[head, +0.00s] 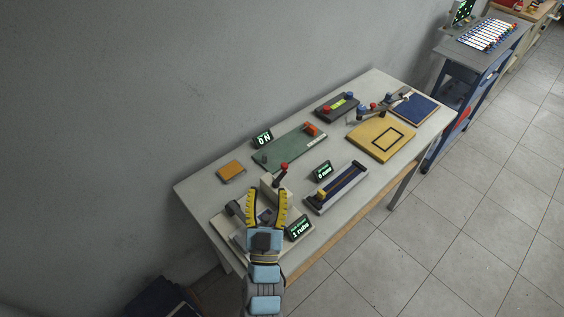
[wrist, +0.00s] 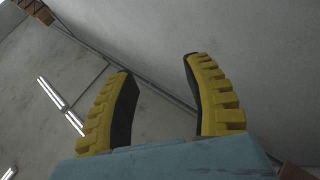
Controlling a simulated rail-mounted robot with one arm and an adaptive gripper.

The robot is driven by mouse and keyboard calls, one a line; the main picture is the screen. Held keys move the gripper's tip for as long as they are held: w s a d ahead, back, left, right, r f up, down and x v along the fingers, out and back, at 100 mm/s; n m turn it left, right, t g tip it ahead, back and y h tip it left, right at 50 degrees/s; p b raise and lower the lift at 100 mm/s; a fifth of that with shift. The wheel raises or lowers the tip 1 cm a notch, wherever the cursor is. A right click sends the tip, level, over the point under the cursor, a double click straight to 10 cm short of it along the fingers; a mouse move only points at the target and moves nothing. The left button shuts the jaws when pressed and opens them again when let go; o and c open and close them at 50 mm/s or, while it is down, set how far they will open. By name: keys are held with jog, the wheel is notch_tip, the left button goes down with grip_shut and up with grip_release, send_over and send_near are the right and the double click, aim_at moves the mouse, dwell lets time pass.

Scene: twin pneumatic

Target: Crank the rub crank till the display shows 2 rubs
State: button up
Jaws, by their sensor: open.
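The rub device (head: 226,221) is a pale base at the near left end of the table, partly hidden by my gripper. Its small black display (head: 299,229) seems to read 1 rubs in green. A crank arm with a red knob (head: 284,166) rises from a pale block just beyond my fingertips; I take it to be the rub crank. My gripper (head: 266,195) is open, its yellow fingers apart and apparently empty over the device. In the wrist view the open fingers (wrist: 157,66) show nothing between them but wall and ceiling.
The table (head: 192,189) also bears a slider box (head: 336,188), a second display (head: 322,171), a green board (head: 288,148) with an ON display (head: 262,138), an orange pad (head: 231,170) and a yellow board (head: 381,139). A grey wall stands behind; tiled floor lies right.

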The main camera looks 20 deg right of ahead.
aim_at(285, 166)
jog(key=d+f+n+g+y, duration=0.3)
jog(key=d+f+g+y, duration=0.2)
jog(key=d+g+y, duration=0.25)
jog(key=shift+g, duration=0.25)
jog(key=shift+d+x, duration=0.2)
jog(key=shift+x, duration=8.45)
jog(key=shift+f, duration=0.1)
jog(key=shift+p, duration=0.3)
grip_shut()
